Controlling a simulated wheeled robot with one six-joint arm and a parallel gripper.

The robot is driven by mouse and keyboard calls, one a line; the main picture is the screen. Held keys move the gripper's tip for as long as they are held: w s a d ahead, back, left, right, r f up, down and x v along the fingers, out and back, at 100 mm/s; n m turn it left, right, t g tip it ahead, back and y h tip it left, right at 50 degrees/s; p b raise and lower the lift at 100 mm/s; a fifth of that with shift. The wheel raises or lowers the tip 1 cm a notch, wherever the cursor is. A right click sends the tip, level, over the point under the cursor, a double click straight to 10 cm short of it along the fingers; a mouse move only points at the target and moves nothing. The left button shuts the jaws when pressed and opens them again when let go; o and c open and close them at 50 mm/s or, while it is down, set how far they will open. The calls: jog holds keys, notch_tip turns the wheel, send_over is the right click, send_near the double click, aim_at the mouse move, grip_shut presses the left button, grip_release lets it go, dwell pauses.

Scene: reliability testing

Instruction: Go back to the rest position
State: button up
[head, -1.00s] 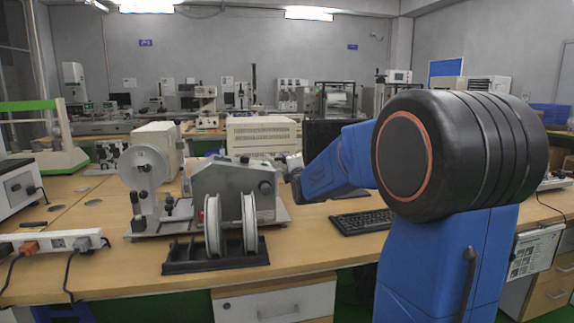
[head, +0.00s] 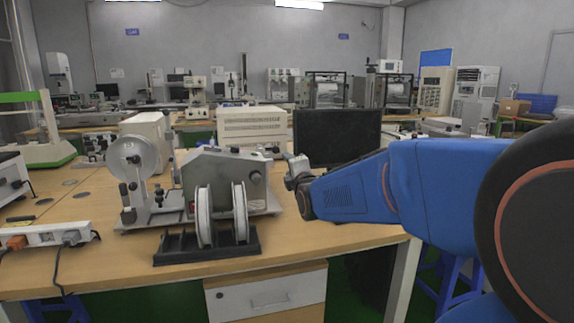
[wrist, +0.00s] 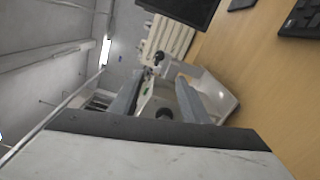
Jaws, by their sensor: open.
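My gripper (head: 293,165) is at the right end of the grey testing machine (head: 222,178), above the table (head: 340,238), with my blue arm reaching in from the right. In the wrist view my gripper (wrist: 160,96) shows two grey fingers spread apart with nothing held between them. The machine (wrist: 218,90) lies beyond the fingers there, tilted in the picture. The fingertips are small in the head view, so their gap to the machine is hard to judge.
Two white reels stand on a black stand (head: 205,254) at the table's front. A power strip (head: 45,236) lies at left. A monitor (head: 337,137) and a beige box (head: 252,128) stand behind. A keyboard (wrist: 301,18) shows in the wrist view. Bare tabletop lies right of the machine.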

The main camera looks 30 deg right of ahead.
jog(key=shift+s, duration=0.3)
jog(key=shift+a, duration=0.1)
jog(key=s+a+f+m+g+y, duration=0.1)
jog(key=s+a+f+m+g, duration=0.3)
jog(key=s+f, duration=0.3)
jog(key=s+a+f+m+g+y, duration=0.2)
jog(key=s+a+f+m+g, duration=0.2)
jog(key=s, duration=1)
jog(key=s+a+f+m+g+y, duration=0.2)
jog(key=s+a+f+m+g, duration=0.2)
jog(key=s+a+f+m, duration=0.4)
jog(key=s+f+m, duration=0.1)
jog(key=s, duration=0.2)
jog(key=shift+s+f+g, duration=0.3)
jog(key=shift+f, duration=0.05)
jog(key=shift+a, duration=0.1)
